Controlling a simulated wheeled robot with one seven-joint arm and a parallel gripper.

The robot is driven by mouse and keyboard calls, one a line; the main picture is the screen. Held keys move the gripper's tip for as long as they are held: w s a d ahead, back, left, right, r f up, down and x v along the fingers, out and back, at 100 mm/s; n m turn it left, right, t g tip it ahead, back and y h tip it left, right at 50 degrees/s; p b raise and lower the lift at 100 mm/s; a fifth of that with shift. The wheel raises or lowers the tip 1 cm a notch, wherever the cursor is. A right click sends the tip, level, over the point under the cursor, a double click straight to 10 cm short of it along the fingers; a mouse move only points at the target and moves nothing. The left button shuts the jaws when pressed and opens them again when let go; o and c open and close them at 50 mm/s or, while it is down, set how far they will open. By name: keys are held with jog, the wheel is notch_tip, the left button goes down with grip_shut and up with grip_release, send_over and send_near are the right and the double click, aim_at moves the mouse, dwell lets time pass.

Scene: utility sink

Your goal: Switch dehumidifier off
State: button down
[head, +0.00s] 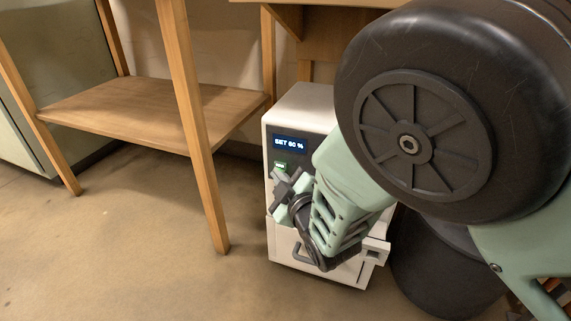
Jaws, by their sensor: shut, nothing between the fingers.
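The dehumidifier (308,102) is a white box standing on the floor right of the wooden shelf. Its dark display (290,142) is lit and reads what looks like "SET 50 %". A small green lit button or label (281,165) sits below the display. My gripper (279,182) is shut and empty at the front panel, just below the green spot. I cannot tell whether its fingertips touch the panel. My gripper and arm hide much of the lower front and the right side of the panel.
A wooden shelf unit (150,108) with slim legs stands left of the dehumidifier, one leg (203,170) close in front. A grey-green cabinet (50,50) is at the far left. The floor (130,240) in front is clear.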

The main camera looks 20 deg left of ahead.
jog(key=shift+w, duration=0.1)
dwell(0.3)
jog(key=shift+s, duration=0.55)
jog(key=shift+s, duration=0.1)
jog(key=shift+s+a+p, duration=0.15)
jog(key=shift+s+p, duration=0.25)
jog(key=shift+s, duration=1.05)
jog(key=shift+s+a+p, duration=0.1)
jog(key=shift+s+p, duration=0.25)
jog(key=shift+s, duration=1.1)
